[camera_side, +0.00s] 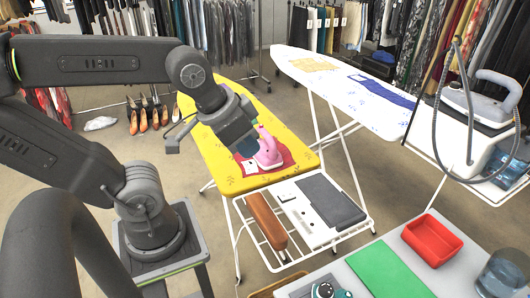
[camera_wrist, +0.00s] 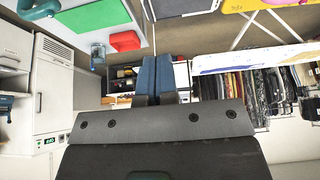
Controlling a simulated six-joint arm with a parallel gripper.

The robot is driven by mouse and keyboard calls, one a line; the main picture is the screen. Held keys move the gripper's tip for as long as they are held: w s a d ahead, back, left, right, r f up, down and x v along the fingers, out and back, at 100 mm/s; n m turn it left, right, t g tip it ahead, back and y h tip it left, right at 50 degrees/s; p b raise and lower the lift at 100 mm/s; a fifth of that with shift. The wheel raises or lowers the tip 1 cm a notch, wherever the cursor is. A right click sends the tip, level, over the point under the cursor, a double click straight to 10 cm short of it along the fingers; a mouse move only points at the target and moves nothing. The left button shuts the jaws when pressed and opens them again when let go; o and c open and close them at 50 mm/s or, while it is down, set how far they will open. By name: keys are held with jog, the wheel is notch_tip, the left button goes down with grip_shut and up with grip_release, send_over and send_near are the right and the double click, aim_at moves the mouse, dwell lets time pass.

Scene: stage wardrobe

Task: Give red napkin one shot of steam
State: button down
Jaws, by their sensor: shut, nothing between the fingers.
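The red napkin (camera_side: 286,164) lies on the near part of the yellow ironing board (camera_side: 229,182). A pink iron (camera_side: 269,154) is on the napkin, covering part of it; I cannot tell whether its soleplate lies flat. My gripper (camera_side: 246,147) is just left of the iron and overlaps its edge in the side view; I cannot tell whether they touch. In the wrist view my gripper's blue fingers (camera_wrist: 164,76) are together with nothing between them.
A wire rack at the board's near end holds a brown roll (camera_side: 266,220) and a grey pad (camera_side: 331,200). A white ironing board (camera_side: 330,75) stands behind to the right. A grey iron (camera_side: 478,100) sits far right. A red tray (camera_side: 432,239) and green mat (camera_side: 388,270) are in front.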

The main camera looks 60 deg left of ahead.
jog(key=w+a+r+n+h, duration=0.1)
jog(key=w+a+n+h, duration=0.15)
jog(key=w+n, duration=0.55)
jog(key=n+t+y, duration=0.4)
jog(key=n, duration=1.6)
send_over(261, 126)
notch_tip(261, 126, down, 8)
jog(key=shift+h, duration=0.25)
jog(key=shift+f, duration=4.3)
jog(key=shift+f, duration=0.15)
